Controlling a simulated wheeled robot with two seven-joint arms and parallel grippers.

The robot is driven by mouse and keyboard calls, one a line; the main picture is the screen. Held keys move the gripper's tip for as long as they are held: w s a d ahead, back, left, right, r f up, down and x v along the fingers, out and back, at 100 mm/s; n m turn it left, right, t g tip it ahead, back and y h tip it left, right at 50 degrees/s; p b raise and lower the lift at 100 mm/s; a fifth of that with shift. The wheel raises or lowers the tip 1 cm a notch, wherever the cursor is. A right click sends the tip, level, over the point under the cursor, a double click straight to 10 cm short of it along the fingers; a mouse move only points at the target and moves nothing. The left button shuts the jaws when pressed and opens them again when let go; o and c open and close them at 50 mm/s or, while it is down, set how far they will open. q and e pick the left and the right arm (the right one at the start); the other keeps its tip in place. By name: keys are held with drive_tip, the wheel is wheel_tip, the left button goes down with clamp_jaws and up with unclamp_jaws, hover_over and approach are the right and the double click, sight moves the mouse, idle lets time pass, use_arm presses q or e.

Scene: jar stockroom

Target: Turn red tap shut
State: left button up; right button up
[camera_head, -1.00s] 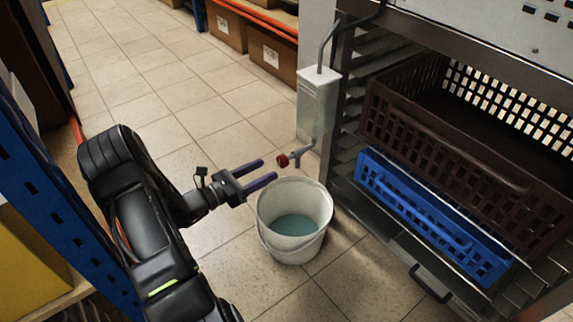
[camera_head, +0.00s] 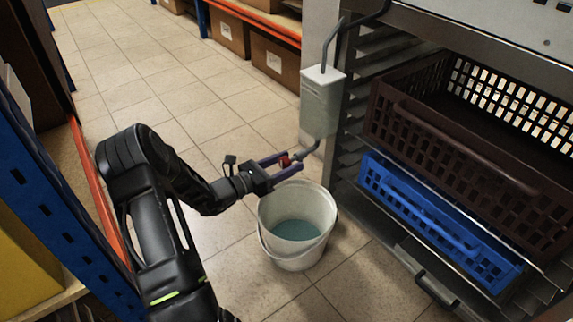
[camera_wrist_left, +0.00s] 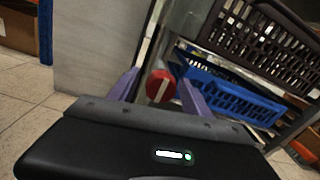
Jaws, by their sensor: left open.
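The red tap (camera_head: 284,161) sits on the end of a grey pipe that comes down from a pale box, above the white bucket. In the left wrist view its round red knob (camera_wrist_left: 161,86), with a pale bar across it, shows between my fingers. My left gripper (camera_head: 282,163) is open, with one purple finger on each side of the tap. In the left wrist view the gripper (camera_wrist_left: 160,92) shows a gap beside the knob; I cannot tell whether either finger touches it. My right gripper does not show.
The white bucket (camera_head: 269,218), holding bluish liquid, stands on the floor below the tap. The pale box (camera_head: 321,103) is fixed to a metal rack on the right, which holds a brown crate (camera_head: 431,139) and a blue crate (camera_head: 398,188). Open tiled floor lies behind.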

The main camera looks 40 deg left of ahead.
use_arm(q)
clamp_jaws()
idle(0.5)
drive_tip(key=shift+m, duration=0.5)
drive_tip(key=m, duration=0.2)
drive_tip(key=shift+m+p, duration=0.3)
drive_tip(key=shift+p, duration=0.05)
drive_tip(key=m, duration=0.3)
drive_tip(key=shift+a+m, duration=0.1)
drive_tip(key=shift+m, duration=0.2)
drive_tip(key=m+b, duration=0.1)
drive_tip(key=m, duration=0.9)
drive_tip(key=shift+y, duration=0.3)
drive_tip(key=shift+m, duration=0.3)
